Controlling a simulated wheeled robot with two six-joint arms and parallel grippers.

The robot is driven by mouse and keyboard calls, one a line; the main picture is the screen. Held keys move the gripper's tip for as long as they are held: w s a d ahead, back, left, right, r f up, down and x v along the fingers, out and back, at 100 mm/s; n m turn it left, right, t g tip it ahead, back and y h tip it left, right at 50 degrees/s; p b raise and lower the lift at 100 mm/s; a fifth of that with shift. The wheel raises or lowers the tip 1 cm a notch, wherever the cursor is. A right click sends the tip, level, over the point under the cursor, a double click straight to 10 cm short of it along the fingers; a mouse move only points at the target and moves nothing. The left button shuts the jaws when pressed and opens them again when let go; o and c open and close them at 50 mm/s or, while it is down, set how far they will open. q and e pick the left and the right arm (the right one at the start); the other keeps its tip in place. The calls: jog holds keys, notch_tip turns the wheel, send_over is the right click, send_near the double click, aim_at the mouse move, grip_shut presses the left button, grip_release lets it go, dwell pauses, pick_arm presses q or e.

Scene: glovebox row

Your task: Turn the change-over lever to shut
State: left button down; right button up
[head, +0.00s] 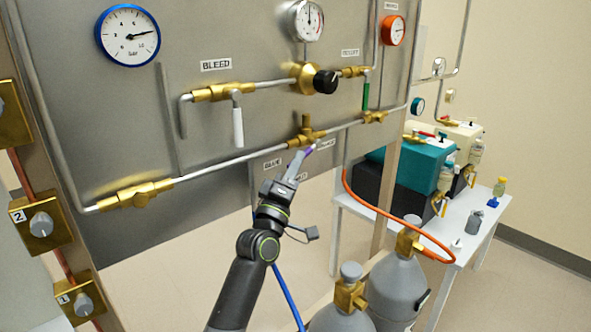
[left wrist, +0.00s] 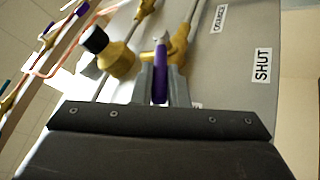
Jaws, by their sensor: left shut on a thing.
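The change-over lever is a purple handle (head: 310,149) on a brass valve (head: 306,132) at the middle of the lower pipe on the steel panel. My left gripper (head: 299,161) reaches up to it from below and is shut on it. In the left wrist view the purple lever (left wrist: 159,86) stands between the two grey fingers (left wrist: 160,88), with the brass valve (left wrist: 180,42) just beyond. A SHUT label (left wrist: 261,65) is on the panel to the right there. The fingers hide part of the lever in the head view. My right gripper is not in view.
A white lever (head: 238,126) hangs under the BLEED valve and a green lever (head: 366,94) is to the right. A black-knobbed regulator (head: 325,82) is above. Grey gas cylinders (head: 397,283) stand at lower right, before a white table (head: 468,243). An orange hose (head: 385,208) loops nearby.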

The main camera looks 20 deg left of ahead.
pick_arm(q)
jog(key=c, duration=1.4)
grip_release()
jog(key=shift+c, duration=0.2)
